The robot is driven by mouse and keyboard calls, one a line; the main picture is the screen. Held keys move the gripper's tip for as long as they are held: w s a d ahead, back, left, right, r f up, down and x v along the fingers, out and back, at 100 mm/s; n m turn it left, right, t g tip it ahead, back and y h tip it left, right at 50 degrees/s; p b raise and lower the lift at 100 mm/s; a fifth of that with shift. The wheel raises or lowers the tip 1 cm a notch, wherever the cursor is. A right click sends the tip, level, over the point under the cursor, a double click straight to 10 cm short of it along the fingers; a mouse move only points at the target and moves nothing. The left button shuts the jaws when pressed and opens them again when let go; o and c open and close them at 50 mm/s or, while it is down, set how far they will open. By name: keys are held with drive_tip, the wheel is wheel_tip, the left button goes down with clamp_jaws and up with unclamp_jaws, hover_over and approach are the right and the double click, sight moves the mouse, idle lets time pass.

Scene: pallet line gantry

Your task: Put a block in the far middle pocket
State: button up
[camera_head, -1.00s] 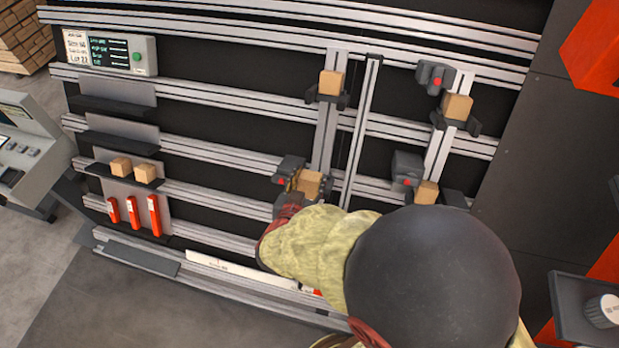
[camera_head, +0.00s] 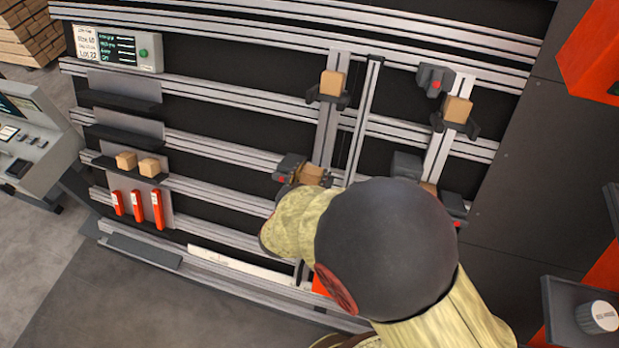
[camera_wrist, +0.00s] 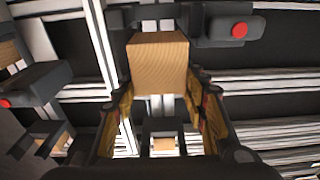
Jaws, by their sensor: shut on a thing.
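My gripper (camera_wrist: 160,85) is shut on a wooden block (camera_wrist: 158,62), between its yellow-lined fingers in the wrist view. In the head view this block (camera_head: 312,175) shows in part beside a grey unit with a red dot (camera_head: 290,168), low on the left upright. My sleeved arm hides most of the gripper and what is under the block there. Another block (camera_head: 332,84) sits in a dark holder (camera_head: 328,99) higher on the same upright. A block (camera_head: 457,109) sits in a holder on the right upright. I cannot tell which pocket is the far middle one.
At the left, two blocks (camera_head: 126,161) rest on the lowest shelf (camera_head: 102,164), above several red sticks (camera_head: 137,204). Two dark shelves (camera_head: 125,97) above it are empty. A display panel (camera_head: 118,48) is at top left. Grey units with red dots stick out near the right upright (camera_head: 435,80).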

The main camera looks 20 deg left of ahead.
drive_tip(key=shift+f+b+x, duration=0.2)
drive_tip(key=shift+b+x, duration=0.65)
drive_tip(key=shift+x, duration=1.4)
drive_tip(key=shift+f+b+x, duration=0.25)
drive_tip(key=shift+b+x, duration=0.55)
drive_tip(key=shift+x, duration=1.4)
drive_tip(key=shift+s+f, duration=0.2)
drive_tip(key=shift+f, duration=0.2)
drive_tip(key=o, duration=1.2)
drive_tip(key=shift+o, duration=0.3)
drive_tip(key=shift+r, duration=0.15)
